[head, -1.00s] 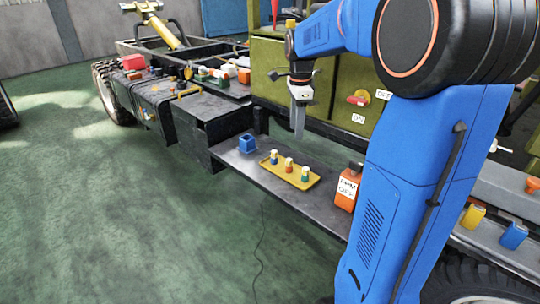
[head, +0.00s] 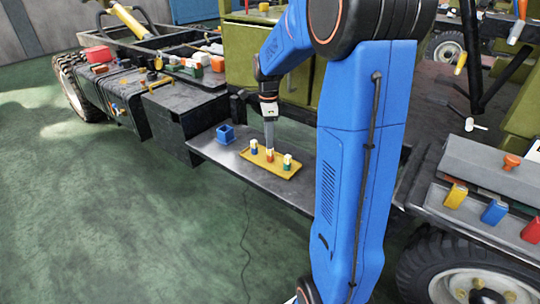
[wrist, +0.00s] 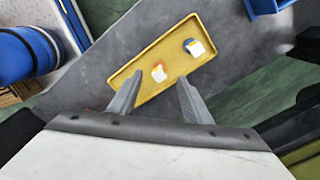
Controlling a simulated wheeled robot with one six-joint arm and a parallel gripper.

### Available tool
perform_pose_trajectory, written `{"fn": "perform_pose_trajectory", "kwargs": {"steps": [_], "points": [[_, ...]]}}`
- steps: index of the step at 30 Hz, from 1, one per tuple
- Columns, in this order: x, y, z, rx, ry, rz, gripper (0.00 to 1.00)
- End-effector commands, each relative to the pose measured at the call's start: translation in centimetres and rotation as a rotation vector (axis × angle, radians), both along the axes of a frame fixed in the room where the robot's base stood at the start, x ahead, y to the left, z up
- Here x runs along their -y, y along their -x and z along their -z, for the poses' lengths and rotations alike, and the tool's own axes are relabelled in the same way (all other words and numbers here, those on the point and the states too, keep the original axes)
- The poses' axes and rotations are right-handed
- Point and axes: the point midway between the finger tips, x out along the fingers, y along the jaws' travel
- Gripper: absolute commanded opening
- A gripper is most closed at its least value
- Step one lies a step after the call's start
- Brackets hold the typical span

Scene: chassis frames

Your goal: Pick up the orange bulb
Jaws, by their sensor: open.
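The orange bulb (head: 270,157), with a pale top, stands in the middle of a row of three on the yellow tray (head: 295,171). In the wrist view the orange bulb (wrist: 159,73) shows between the fingertips. A blue bulb (head: 254,147) stands to its left and a green one (head: 287,162) to its right. My gripper (head: 270,145) points down at the orange bulb, open and empty. Its fingers also show apart in the wrist view (wrist: 158,84). I cannot tell whether the tips are above the bulb or beside it. The green bulb does not show in the wrist view.
A blue open box (head: 224,135) stands on the dark shelf (head: 212,150), left of the tray. My blue arm hides the shelf's right part. Yellow, blue and red blocks (head: 494,212) sit on a ledge at the far right.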

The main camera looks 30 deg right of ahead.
Motion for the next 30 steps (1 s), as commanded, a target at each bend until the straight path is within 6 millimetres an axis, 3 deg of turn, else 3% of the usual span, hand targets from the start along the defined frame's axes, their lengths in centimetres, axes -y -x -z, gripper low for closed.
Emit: {"fn": "perform_pose_trajectory", "kwargs": {"steps": [7,18,26,27,30], "points": [[0.1,0.1,1.5,-0.001,0.000,0.000,0.45],[0.4,0.2,5.8,-0.001,0.000,0.000,0.45],[0.4,0.2,6.1,0.000,0.000,0.000,0.45],[0.4,0.2,6.1,0.000,0.000,0.000,0.42],[0.4,0.2,6.1,0.000,0.000,0.000,0.18]]}}
